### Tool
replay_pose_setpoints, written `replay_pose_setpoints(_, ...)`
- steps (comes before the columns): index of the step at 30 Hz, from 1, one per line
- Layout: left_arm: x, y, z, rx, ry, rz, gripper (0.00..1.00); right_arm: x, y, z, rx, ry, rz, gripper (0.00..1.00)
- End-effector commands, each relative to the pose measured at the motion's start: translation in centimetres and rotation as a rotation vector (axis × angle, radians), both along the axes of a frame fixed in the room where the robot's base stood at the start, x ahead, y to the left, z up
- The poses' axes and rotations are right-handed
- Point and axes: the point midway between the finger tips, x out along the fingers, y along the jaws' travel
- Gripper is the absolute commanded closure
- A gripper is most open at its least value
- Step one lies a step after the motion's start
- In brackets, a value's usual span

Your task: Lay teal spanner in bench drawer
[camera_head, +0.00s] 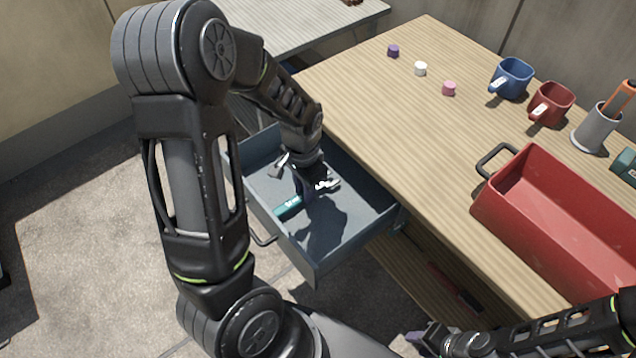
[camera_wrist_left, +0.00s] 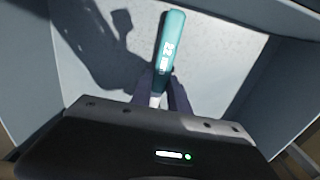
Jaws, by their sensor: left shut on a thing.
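The teal spanner (camera_head: 287,208) is inside the open grey-blue bench drawer (camera_head: 352,249). My left gripper (camera_head: 304,193) reaches down into the drawer and is shut on the spanner. In the left wrist view, the spanner (camera_wrist_left: 169,45) points away from between the fingers (camera_wrist_left: 160,92), its teal handle over the drawer's pale floor (camera_wrist_left: 215,60). Whether it touches the floor is unclear. Its gripped part is hidden by the fingers. My right gripper (camera_head: 424,341) is at the bottom edge, partly cut off, and its opening cannot be made out.
The wooden bench top (camera_head: 400,120) holds a red tray (camera_head: 545,215) with a black handle, a blue mug (camera_head: 512,79), a red mug (camera_head: 552,104) and a grey holder (camera_head: 594,134). Small purple (camera_head: 393,50), white (camera_head: 420,68) and pink (camera_head: 449,88) pieces stand farther back.

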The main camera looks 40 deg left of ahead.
Motion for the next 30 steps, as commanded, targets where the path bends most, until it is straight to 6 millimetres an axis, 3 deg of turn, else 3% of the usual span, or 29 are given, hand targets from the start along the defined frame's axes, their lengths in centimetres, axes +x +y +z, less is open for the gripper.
replay_pose_setpoints(5, 0.5, -0.1, 0.1, 0.001, -0.001, -0.002, 1.0, 0.0, 0.0, 0.0, 0.0, 0.0, 0.0, 0.67)
replay_pose_setpoints(12, 4.0, -1.2, 0.1, 0.001, 0.0, -0.002, 1.0, 0.0, 0.0, 0.2, 0.0, 0.0, 0.0, 0.67)
replay_pose_setpoints(15, 3.8, -1.2, -1.1, 0.001, 0.002, 0.0, 1.0, 0.0, 0.0, 0.1, 0.0, 0.0, 0.0, 0.67)
replay_pose_setpoints(27, 3.9, -1.2, -1.6, 0.0, 0.0, 0.0, 1.0, 0.0, 0.0, -0.3, 0.0, 0.0, 0.0, 0.67)
replay_pose_setpoints(28, 3.9, -1.2, -1.5, 0.0, 0.0, 0.0, 0.77, 0.0, 0.0, -0.2, 0.0, 0.0, 0.0, 0.67)
replay_pose_setpoints(30, 3.9, -1.2, -1.5, 0.0, 0.0, 0.0, 0.71, 0.0, 0.0, -0.1, 0.0, 0.0, 0.0, 0.67)
